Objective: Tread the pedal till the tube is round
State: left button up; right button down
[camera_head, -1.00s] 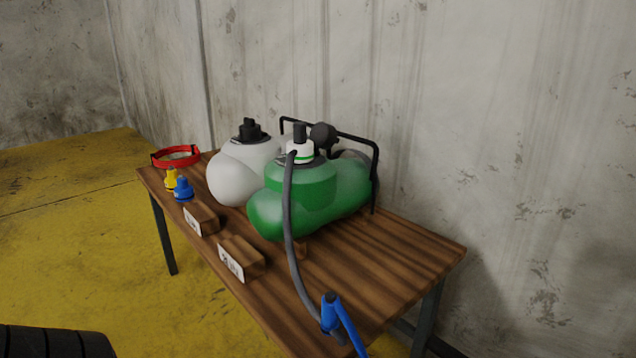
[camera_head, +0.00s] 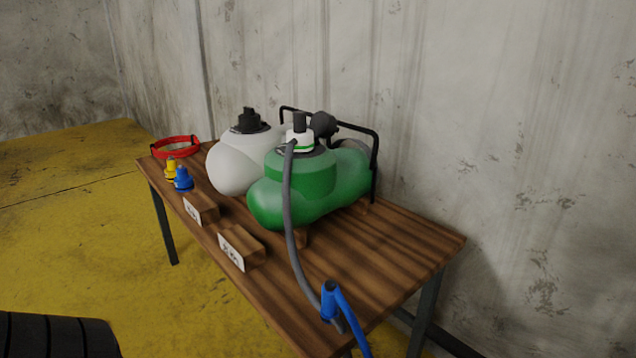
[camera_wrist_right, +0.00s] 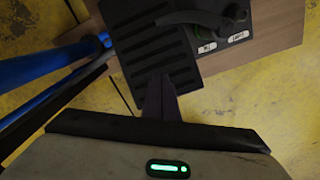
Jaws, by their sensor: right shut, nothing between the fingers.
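A green tube (camera_head: 310,185) lies on the wooden table (camera_head: 390,260), with wide bulging lobes and a valve (camera_head: 300,138) on top. A grey hose (camera_head: 288,205) runs from the valve down to a blue part (camera_head: 330,300) at the table's near end. In the right wrist view a black ribbed pedal (camera_wrist_right: 140,42) lies ahead of my right gripper (camera_wrist_right: 158,80). Its fingers are shut and empty, with the tips over the pedal's near part; I cannot tell whether they touch it. My left gripper is out of view.
A white tube (camera_head: 232,165) lies behind the green one. A red ring (camera_head: 176,146), yellow cap (camera_head: 171,170) and blue cap (camera_head: 183,181) stand at the table's far end. Two labelled blocks (camera_head: 241,247) line its front edge. Blue bars (camera_wrist_right: 50,65) flank the pedal's left.

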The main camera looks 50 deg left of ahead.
jog(key=shift+f, duration=0.3)
notch_tip(320, 180, down, 4)
jog(key=b, duration=0.3)
jog(key=shift+r, duration=0.25)
notch_tip(320, 180, down, 2)
jog(key=shift+f+b, duration=0.25)
jog(key=shift+b, duration=0.95)
jog(key=shift+w+f+b, duration=0.1)
jog(key=shift+f+b, duration=0.3)
jog(key=shift+f, duration=0.1)
jog(key=shift+r+p, duration=0.35)
notch_tip(320, 180, up, 3)
jog(key=p, duration=0.3)
jog(key=shift+r, duration=0.2)
notch_tip(320, 180, up, 4)
jog(key=p, duration=0.4)
jog(key=shift+f, duration=0.1)
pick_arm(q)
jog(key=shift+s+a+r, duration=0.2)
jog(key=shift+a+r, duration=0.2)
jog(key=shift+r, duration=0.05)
pick_arm(e)
jog(key=shift+f, duration=0.1)
